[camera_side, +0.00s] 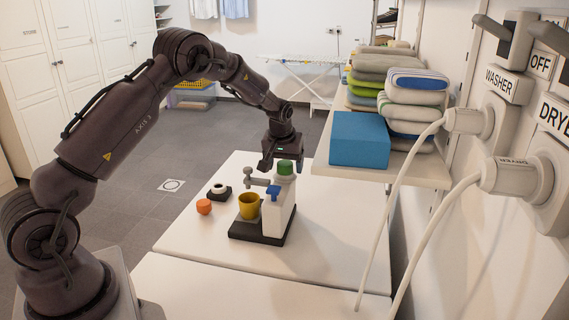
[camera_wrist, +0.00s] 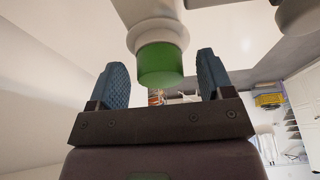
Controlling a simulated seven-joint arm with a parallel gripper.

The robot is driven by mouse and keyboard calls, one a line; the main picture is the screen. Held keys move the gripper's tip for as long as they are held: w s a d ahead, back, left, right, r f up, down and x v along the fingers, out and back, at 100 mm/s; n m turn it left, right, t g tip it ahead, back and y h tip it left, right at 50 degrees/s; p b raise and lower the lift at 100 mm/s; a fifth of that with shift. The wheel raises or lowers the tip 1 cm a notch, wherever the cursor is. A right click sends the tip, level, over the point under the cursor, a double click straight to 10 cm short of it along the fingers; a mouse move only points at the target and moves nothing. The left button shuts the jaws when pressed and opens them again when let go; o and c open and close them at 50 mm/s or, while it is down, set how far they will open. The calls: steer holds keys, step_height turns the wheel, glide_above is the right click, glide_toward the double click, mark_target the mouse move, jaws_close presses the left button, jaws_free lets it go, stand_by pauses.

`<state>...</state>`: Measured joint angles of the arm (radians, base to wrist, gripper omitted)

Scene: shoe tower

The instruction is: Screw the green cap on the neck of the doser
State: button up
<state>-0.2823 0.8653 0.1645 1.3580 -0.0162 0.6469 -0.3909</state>
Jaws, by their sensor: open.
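The green cap (camera_side: 286,168) sits on top of the white doser (camera_side: 283,210), at its neck; I cannot tell how tightly it is seated. The doser stands upright on a dark base on the white table. My gripper (camera_side: 281,163) is above and around the cap, pointing down. In the wrist view the cap (camera_wrist: 160,66) lies between the two blue pads of my open gripper (camera_wrist: 161,60), with a gap on each side. A white flange of the neck (camera_wrist: 154,33) shows behind the cap.
An orange piece (camera_side: 204,207) and a dark block with a white ring (camera_side: 219,190) lie left. A blue box (camera_side: 359,140) is on the right shelf.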

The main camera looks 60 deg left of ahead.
steer(key=v, duration=1.3)
stand_by(0.4)
steer(key=s+d+r+m+t+h, duration=0.1)
steer(key=s+d+r+m, duration=0.3)
steer(key=s+d, duration=0.6)
steer(key=s+d+r+m+t+h, duration=0.1)
steer(key=s+d+r+m, duration=0.3)
steer(key=s+d, duration=0.5)
steer(key=s+t, duration=0.1)
steer(key=s, duration=0.7)
steer(key=shift+s+d+r+m, duration=0.2)
steer(key=shift+s+d+m, duration=0.15)
steer(key=shift+s+m, duration=0.05)
steer(key=shift+c, duration=0.4)
